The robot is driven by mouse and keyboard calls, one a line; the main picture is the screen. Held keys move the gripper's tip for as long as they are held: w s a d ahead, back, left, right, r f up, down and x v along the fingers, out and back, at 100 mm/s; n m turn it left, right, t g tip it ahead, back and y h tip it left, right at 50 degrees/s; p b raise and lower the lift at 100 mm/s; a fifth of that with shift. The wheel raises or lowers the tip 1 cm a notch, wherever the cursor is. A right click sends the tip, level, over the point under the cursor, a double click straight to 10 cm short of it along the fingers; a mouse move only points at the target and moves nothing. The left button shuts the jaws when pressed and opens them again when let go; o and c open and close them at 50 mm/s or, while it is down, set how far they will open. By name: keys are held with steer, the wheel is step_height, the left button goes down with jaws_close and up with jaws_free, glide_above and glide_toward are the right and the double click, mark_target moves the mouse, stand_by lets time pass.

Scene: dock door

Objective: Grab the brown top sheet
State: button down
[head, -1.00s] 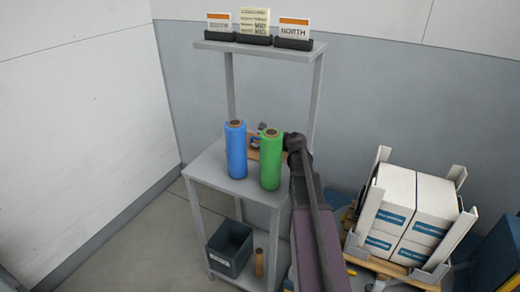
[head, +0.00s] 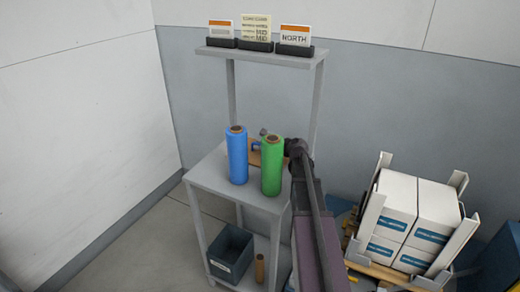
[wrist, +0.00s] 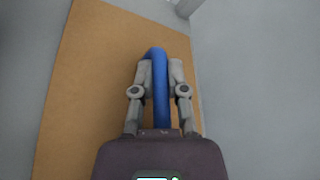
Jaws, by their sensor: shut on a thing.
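The brown sheet (wrist: 85,110) lies flat on the grey shelf; in the head view only a small part of it (head: 255,158) shows between and behind the blue and green rolls. My gripper (wrist: 161,75) is over the sheet's right part in the wrist view. Its two fingers are closed on a narrow upright blue piece (wrist: 160,100). I cannot tell whether this blue piece is fixed to the sheet. In the head view my gripper is mostly hidden behind the green roll and my own arm.
A blue roll (head: 237,155) and a green roll (head: 271,163) stand upright at the shelf's front. Card holders (head: 255,44) stand on the upper shelf. Below are a dark bin (head: 231,253) and a brown tube (head: 260,268). White boxes (head: 395,195) on a pallet stand at right.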

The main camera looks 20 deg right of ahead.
steer(key=shift+r, duration=0.1)
step_height(320, 180, up, 10)
steer(key=p, duration=1)
stand_by(0.6)
